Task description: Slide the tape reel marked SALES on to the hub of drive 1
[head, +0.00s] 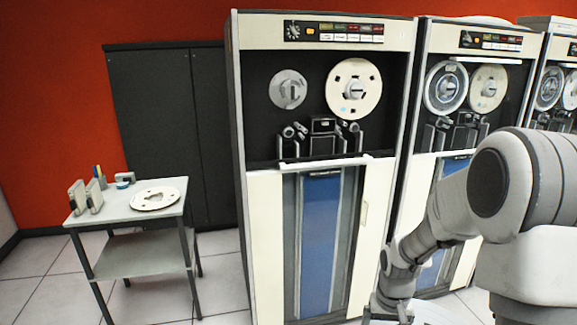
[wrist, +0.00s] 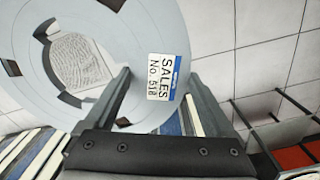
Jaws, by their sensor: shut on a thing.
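My gripper (wrist: 157,84) is shut on a light grey tape reel (wrist: 125,35) with a white and blue label reading SALES No. 518. The fingers grip the reel's rim near the label, and the round centre hole is open. In the head view my gripper (head: 386,310) is low at the bottom edge, with a pale piece beside it, probably the reel, mostly cut off. The nearest tape drive (head: 325,25) has a bare grey left hub (head: 288,90) and a cream reel (head: 354,89) on its right hub. I cannot read any drive number.
A small table (head: 112,210) at left carries a white reel or ring (head: 155,198), bookend-like blocks and pens. More drives (head: 480,60) with reels on both hubs stand to the right. A dark cabinet (head: 165,120) is behind. The floor before the nearest drive looks clear.

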